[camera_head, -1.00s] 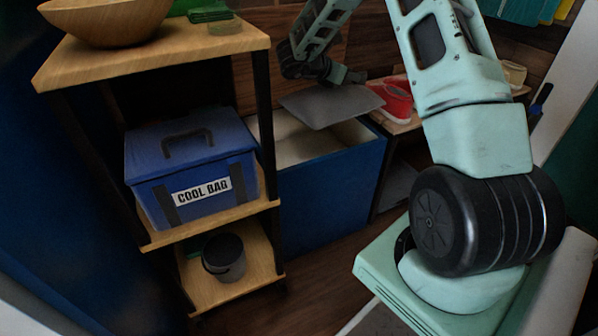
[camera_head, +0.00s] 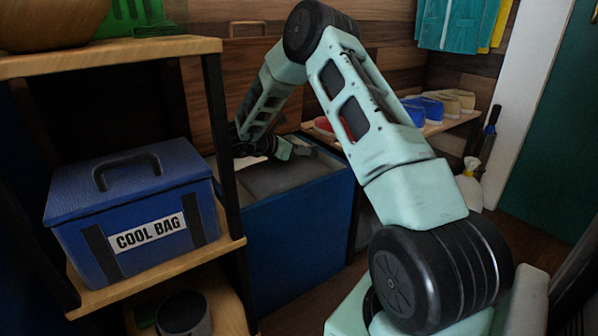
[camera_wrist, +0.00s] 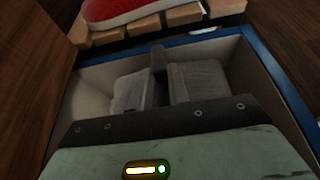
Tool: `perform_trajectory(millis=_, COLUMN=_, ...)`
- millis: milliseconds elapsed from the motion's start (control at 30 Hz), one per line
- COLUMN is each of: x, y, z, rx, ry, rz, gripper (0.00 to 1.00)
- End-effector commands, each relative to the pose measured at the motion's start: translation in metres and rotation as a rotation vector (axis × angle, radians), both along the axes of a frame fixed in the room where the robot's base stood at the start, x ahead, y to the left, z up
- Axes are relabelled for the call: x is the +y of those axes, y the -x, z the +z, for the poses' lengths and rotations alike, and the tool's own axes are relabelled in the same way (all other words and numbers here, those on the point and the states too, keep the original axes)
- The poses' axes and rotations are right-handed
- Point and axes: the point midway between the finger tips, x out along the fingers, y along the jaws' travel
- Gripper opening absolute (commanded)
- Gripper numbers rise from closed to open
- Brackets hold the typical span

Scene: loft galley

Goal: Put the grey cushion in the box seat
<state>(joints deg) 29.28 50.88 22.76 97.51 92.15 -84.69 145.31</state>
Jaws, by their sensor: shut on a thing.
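The box seat (camera_head: 300,225) is a blue open-topped chest behind the shelf unit. The grey cushion (camera_head: 280,180) shows as a flat grey surface within its opening, partly hidden by the shelf post and my arm. My gripper (camera_head: 288,150) is over the opening, at the far edge of the cushion. In the wrist view, my gripper (camera_wrist: 160,82) has its two pale grey fingers shut on the cushion (camera_wrist: 158,58), a thin dark strip seen edge-on. The box's pale inside and blue rim (camera_wrist: 275,75) surround them. Whether the cushion touches the bottom is hidden.
The shelf unit with a blue cool bag (camera_head: 140,215) and a dark pot (camera_head: 183,315) stands close at left. A slatted shoe rack (camera_wrist: 160,22) with a red shoe (camera_wrist: 125,10) adjoins the box's far side. More shoes (camera_head: 425,108) are to the right.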

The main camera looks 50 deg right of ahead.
Motion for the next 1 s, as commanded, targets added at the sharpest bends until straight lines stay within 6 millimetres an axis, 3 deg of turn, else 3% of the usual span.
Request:
perform_trajectory(millis=167, x=0.000, y=0.000, z=-0.011, rx=-0.002, ry=0.001, rz=0.000, gripper=0.00)
perform_trajectory(millis=400, x=0.000, y=0.000, z=-0.048, rx=0.000, ry=0.000, rz=0.000, gripper=0.00)
perform_trajectory(millis=767, x=0.000, y=0.000, z=-0.051, rx=-0.002, ry=0.001, rz=0.000, gripper=0.00)
perform_trajectory(millis=800, x=0.000, y=0.000, z=-0.051, rx=-0.001, ry=0.000, rz=0.001, gripper=0.23)
perform_trajectory(millis=867, x=0.000, y=0.000, z=-0.050, rx=-0.001, ry=0.000, rz=0.001, gripper=0.39)
perform_trajectory(millis=1000, x=0.000, y=0.000, z=-0.050, rx=-0.001, ry=0.000, rz=0.001, gripper=0.39)
